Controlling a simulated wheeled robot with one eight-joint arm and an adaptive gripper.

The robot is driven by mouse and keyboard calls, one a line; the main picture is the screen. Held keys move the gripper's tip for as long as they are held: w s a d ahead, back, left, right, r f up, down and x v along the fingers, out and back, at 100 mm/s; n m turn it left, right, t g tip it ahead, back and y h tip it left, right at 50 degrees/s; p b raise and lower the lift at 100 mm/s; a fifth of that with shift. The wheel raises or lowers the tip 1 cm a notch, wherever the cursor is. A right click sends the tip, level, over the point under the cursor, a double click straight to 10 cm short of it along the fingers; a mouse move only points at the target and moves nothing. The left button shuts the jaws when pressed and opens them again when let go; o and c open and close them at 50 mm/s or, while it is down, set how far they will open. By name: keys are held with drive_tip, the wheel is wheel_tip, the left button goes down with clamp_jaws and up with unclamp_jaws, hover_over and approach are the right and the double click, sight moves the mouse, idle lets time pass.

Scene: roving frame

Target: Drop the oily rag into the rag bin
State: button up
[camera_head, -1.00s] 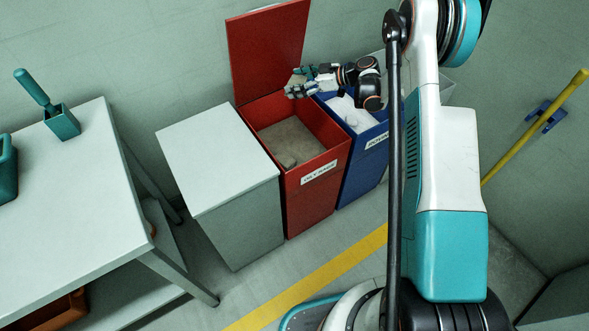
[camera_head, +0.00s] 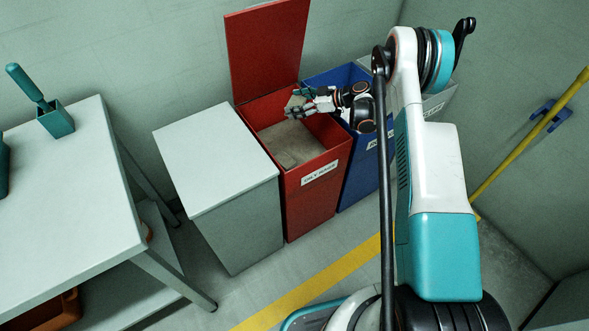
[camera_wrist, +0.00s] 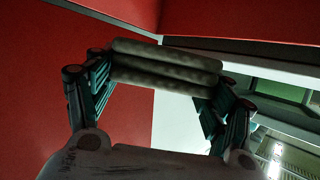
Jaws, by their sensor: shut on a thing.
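The rag bin (camera_head: 315,212) is a red box labelled "OILY RAGS", with its red lid (camera_head: 265,50) standing open at the back. My gripper (camera_head: 297,108) is over the back right part of its opening. It is shut on the oily rag (camera_wrist: 165,68), a folded grey-brown cloth held between both fingers in the wrist view. In the head view only a small pale patch of the rag (camera_head: 293,101) shows by the fingers.
Grey-brown cloth (camera_head: 290,146) lies inside the red bin. A blue bin (camera_head: 362,172) stands on its right and a closed grey bin (camera_head: 238,225) on its left. A table (camera_head: 65,190) with a teal holder (camera_head: 55,120) is at left. A yellow-handled tool (camera_head: 530,135) leans at right.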

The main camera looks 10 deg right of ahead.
drive_tip(key=shift+f, duration=0.15)
drive_tip(key=o, duration=1.1)
drive_tip(key=shift+o, duration=0.2)
drive_tip(key=v, duration=1.2)
drive_tip(key=shift+w+d+f, duration=0.1)
